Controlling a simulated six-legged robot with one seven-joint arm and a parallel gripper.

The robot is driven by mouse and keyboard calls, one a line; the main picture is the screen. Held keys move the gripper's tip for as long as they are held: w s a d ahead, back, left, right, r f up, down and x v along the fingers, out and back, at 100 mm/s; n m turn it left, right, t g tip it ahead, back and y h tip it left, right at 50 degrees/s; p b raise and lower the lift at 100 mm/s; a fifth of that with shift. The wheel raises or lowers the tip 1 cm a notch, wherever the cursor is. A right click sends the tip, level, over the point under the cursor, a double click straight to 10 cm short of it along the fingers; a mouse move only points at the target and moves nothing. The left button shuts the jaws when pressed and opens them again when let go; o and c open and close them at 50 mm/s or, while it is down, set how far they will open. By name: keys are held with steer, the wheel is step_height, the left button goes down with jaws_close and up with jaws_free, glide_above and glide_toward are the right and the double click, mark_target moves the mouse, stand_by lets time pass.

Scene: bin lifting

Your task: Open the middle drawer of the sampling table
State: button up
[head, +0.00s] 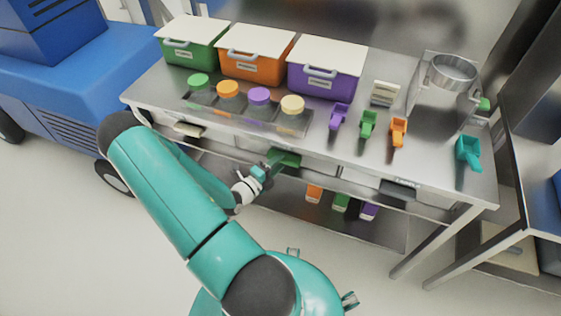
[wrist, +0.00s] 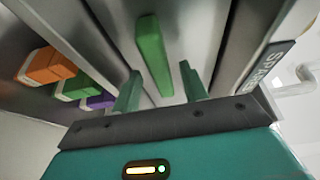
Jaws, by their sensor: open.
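The sampling table (head: 345,150) is a steel bench with drawers under its top. The middle drawer (head: 318,165) has a pale front and a green bar handle (head: 290,160); the drawer looks shut. My gripper (head: 270,163) is at that handle, just below the table's front edge. In the wrist view my gripper (wrist: 161,75) is open, with a green finger on each side of the lower end of the handle bar (wrist: 150,48). I cannot tell whether either finger touches the bar. In the head view the fingers partly hide the handle.
Green (head: 191,45), orange (head: 252,57) and purple (head: 323,75) bins stand on the table, with jars (head: 259,97) and coloured scoops (head: 398,131) in front. A lower shelf (head: 385,230) holds small coloured items. The right drawer has a dark label (head: 399,191). A blue vehicle (head: 75,80) stands left.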

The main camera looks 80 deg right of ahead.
steer(key=shift+x, duration=0.8)
jaws_close()
steer(key=shift+a, duration=0.1)
